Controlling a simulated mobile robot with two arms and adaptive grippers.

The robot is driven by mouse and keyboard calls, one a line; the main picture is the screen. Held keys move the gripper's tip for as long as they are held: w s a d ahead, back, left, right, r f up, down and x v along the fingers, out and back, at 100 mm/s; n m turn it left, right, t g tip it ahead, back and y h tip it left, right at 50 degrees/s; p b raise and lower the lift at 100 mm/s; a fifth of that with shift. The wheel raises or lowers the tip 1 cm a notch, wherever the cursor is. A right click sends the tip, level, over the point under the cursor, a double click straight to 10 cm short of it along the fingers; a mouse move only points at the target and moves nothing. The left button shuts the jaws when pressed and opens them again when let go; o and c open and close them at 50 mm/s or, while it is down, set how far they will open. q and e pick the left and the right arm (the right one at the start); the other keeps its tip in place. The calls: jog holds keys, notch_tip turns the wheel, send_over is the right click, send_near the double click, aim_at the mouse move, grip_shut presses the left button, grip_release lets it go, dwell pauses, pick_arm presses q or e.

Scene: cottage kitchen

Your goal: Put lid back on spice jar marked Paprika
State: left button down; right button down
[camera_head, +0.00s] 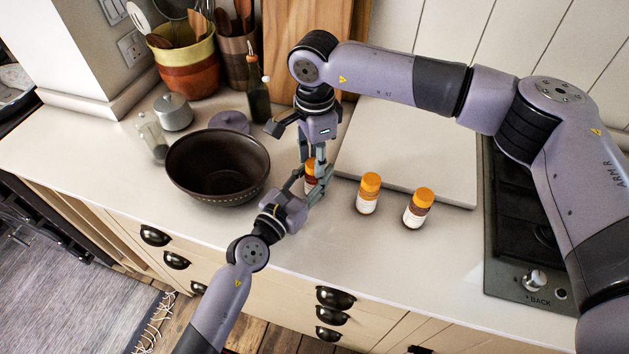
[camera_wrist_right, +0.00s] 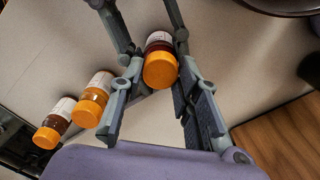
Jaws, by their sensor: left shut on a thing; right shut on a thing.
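A spice jar (camera_wrist_right: 159,39) with a white label is upright on the counter; its lettering is too small to read. My left gripper (camera_head: 308,186) is shut on its body from the front. My right gripper (camera_head: 312,155) comes down from above, shut on an orange lid (camera_wrist_right: 160,71) at the jar's mouth. The lid looks in line with the jar, but I cannot tell whether it is fully seated. In the head view the fingers hide much of the jar (camera_head: 310,176).
Two other orange-lidded jars (camera_head: 368,193) (camera_head: 417,208) stand to the right, near a pale board (camera_head: 410,150). A dark bowl (camera_head: 218,165) is close on the left. A hob (camera_head: 515,245) lies at the right. Bare counter lies in front.

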jog(key=m, duration=0.7)
jog(key=c, duration=1.1)
grip_release()
notch_tip(320, 180, up, 12)
pick_arm(q)
jog(key=c, duration=1.1)
grip_release()
jog(key=shift+o, duration=0.2)
